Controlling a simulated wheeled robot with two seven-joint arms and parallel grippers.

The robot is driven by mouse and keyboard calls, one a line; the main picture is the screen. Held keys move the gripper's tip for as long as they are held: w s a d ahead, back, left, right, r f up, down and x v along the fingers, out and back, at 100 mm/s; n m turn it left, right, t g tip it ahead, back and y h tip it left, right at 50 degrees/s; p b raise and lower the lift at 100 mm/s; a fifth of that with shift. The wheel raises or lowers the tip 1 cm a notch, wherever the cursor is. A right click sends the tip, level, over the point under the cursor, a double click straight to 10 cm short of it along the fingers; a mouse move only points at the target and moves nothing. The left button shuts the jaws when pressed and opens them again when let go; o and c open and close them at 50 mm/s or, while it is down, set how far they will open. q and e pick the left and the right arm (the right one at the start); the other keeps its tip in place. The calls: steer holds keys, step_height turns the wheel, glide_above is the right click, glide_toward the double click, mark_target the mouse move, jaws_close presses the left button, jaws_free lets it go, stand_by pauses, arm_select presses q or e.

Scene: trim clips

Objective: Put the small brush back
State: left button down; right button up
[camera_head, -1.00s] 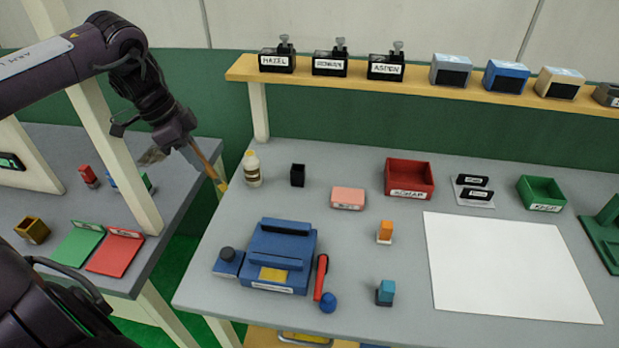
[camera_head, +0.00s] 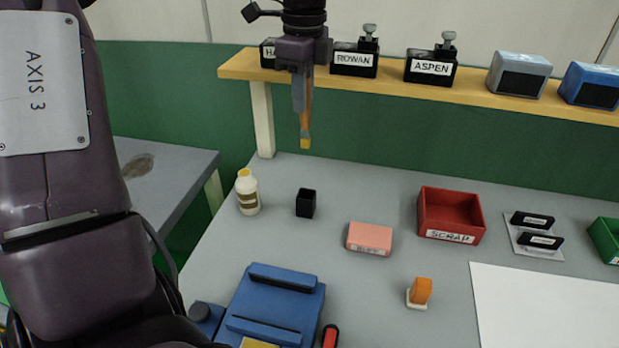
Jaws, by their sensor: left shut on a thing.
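The small brush (camera_head: 306,122) has a thin orange-brown handle and a yellow tip that points down. My left gripper (camera_head: 302,95) is shut on its upper part and holds it roughly upright. In the picture it hangs above the back left of the grey table (camera_head: 370,290), over a small black open-topped cup (camera_head: 306,203). The brush is apart from the cup. My right gripper is not in view.
A white bottle (camera_head: 247,193) stands left of the cup. A pink block (camera_head: 369,238) and a red SCRAP bin (camera_head: 450,215) stand to its right. A wooden shelf (camera_head: 400,90) with labelled black blocks runs behind. A blue device (camera_head: 275,305) is in front.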

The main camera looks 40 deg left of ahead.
mark_target(304, 128)
arm_select(q)
step_height(304, 128, down, 18)
steer(key=shift+r, duration=0.15)
stand_by(0.3)
steer(key=c, duration=1.3)
jaws_free()
steer(key=shift+f, duration=0.2)
steer(key=shift+c, duration=0.2)
steer(key=shift+r, duration=0.1)
step_height(304, 128, up, 12)
steer(key=shift+d+r, duration=0.1)
steer(key=shift+r, duration=0.05)
